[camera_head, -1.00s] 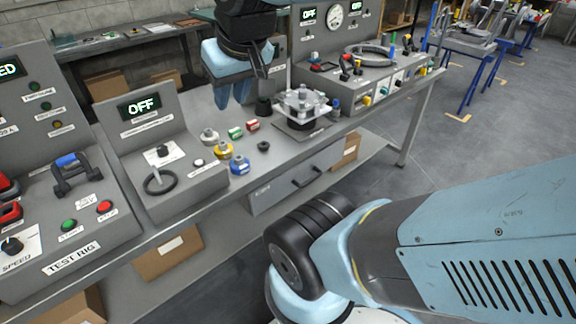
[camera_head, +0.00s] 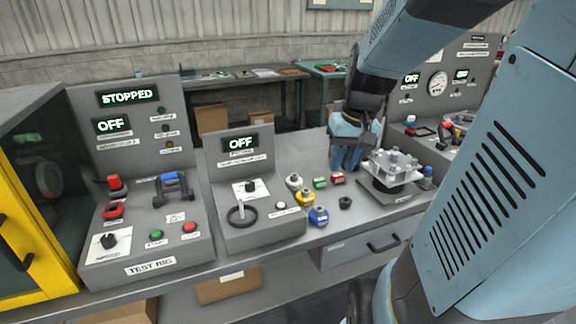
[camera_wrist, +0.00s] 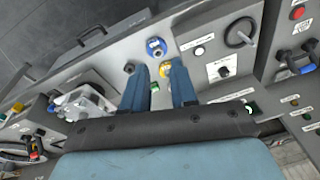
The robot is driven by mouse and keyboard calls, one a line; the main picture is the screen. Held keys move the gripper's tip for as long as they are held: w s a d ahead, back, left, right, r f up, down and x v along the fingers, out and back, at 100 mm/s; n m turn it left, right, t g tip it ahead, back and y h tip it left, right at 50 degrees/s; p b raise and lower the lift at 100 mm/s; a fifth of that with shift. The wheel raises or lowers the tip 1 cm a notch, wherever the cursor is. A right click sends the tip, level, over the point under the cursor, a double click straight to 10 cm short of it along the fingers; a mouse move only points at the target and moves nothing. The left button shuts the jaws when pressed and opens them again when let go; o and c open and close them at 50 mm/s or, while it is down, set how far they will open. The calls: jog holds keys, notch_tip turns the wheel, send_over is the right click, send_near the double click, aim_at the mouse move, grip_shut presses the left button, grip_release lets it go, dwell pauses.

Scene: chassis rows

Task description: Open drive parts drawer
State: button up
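The drawer (camera_head: 337,252) is a grey box front under the bench top, with a dark bar handle (camera_head: 383,243). It looks shut, and my arm hides its right part in the head view. In the wrist view the drawer (camera_wrist: 121,22) and its handle (camera_wrist: 92,36) are at the upper left. My gripper (camera_head: 346,168) points down above the bench top, behind the small coloured parts and left of the clear-topped fixture. In the wrist view my gripper (camera_wrist: 157,68) has its two blue fingers apart, with nothing held between them. It is away from the handle.
Small yellow (camera_head: 305,197) and blue (camera_head: 318,216) parts stand on the bench near my gripper. The clear-topped fixture (camera_head: 393,166) stands to their right. The test rig (camera_head: 150,235) and a control box (camera_head: 258,190) fill the left. Open floor (camera_wrist: 45,30) shows beyond the drawer.

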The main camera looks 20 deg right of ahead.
jog(key=w+d+f+m+g+y, duration=0.1)
jog(key=w+d+f+m+y, duration=0.15)
jog(key=d+f, duration=0.65)
jog(key=m+t+y, duration=0.4)
jog(key=y, duration=0.2)
send_over(389, 247)
jog(key=s, duration=0.5)
notch_tip(389, 247, down, 18)
jog(key=s+d+f+m+t+h, duration=0.2)
jog(key=s+d+f+m+t, duration=0.35)
jog(key=f+t, duration=0.45)
jog(key=shift+g, duration=0.5)
jog(key=x, duration=0.4)
jog(key=f+x, duration=0.1)
jog(key=x, duration=0.7)
jog(key=shift+w+d+f, duration=0.15)
jog(key=shift+w+f, duration=0.2)
grip_shut()
